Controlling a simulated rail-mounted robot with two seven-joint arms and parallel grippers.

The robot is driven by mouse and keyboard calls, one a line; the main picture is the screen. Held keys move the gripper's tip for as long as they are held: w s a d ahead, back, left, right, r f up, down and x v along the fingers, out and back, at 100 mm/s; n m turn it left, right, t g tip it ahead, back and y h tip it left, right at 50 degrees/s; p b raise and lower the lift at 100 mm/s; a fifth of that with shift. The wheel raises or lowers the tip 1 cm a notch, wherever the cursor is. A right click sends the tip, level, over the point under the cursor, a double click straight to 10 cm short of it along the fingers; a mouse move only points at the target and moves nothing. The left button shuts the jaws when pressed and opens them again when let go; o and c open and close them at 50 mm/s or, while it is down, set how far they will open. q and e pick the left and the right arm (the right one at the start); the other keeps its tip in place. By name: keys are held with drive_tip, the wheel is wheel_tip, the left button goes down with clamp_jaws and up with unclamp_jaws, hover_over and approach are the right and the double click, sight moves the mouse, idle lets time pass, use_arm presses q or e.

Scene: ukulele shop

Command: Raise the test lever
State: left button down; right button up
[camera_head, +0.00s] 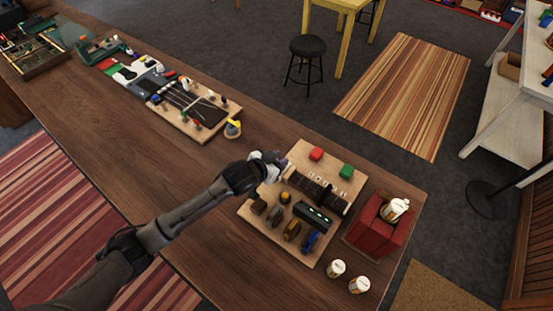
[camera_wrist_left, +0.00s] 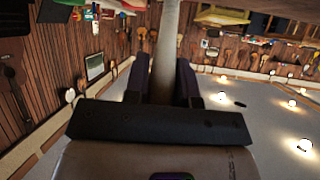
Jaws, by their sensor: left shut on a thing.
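My left gripper (camera_head: 275,163) is at the upper left edge of a light wooden board (camera_head: 262,227) on the counter. In the left wrist view its two dark fingers (camera_wrist_left: 162,82) are shut on a pale grey rod (camera_wrist_left: 167,40), which runs up between them out of the picture. The rod looks like the test lever. In the head view the gripper hides it, so I cannot tell its angle or where it joins the board. My right gripper is not in view.

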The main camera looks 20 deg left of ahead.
use_arm(q)
drive_tip(key=c, duration=1)
unclamp_jaws()
drive_tip(key=shift+o, duration=0.2)
drive_tip(key=v, duration=1.3)
drive_tip(key=shift+s+a+r, duration=0.15)
drive_tip(key=shift+s, duration=0.2)
